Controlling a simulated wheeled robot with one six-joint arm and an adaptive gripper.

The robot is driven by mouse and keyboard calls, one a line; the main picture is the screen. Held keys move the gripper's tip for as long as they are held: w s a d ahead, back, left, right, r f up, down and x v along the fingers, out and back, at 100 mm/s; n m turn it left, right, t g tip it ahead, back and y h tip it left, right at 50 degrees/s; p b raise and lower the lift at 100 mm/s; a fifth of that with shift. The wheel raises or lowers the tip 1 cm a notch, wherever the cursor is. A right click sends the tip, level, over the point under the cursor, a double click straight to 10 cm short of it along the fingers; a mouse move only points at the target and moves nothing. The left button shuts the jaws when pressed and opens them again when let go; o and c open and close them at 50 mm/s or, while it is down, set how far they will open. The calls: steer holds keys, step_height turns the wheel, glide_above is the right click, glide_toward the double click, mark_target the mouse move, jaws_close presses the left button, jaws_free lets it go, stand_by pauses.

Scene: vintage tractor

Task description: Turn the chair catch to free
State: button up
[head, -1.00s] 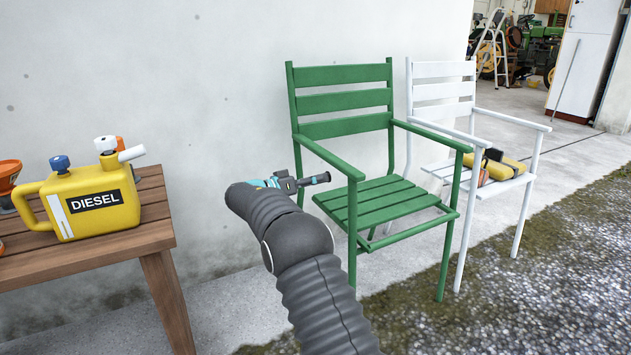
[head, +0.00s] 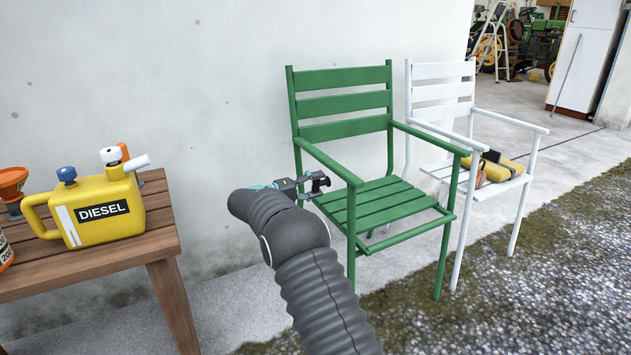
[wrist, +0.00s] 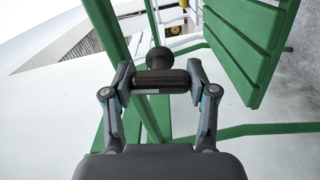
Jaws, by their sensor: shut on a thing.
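The green chair (head: 345,129) stands by the wall with its armrests toward the front. My gripper (head: 306,186) is at its left side, close to the left armrest. In the wrist view my gripper (wrist: 158,82) is shut on a dark, bar-shaped handle, which I take to be the chair catch (wrist: 160,78). A round dark knob (wrist: 159,56) shows just beyond the bar. The head view shows only a small dark end of the catch (head: 321,182) past my fingers. Where it joins the chair is hidden, and I cannot read its setting.
A white chair (head: 440,70) with yellow and orange items on its seat stands behind on the right. A wooden table (head: 120,262) with a yellow diesel can (head: 98,228) is on the left. The paved strip between table and green chair is clear.

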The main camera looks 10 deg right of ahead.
steer(key=shift+n+p, duration=0.45)
steer(key=shift+n, duration=0.45)
steer(key=o, duration=1.2)
steer(key=shift+c, duration=0.2)
steer(key=v, duration=1.2)
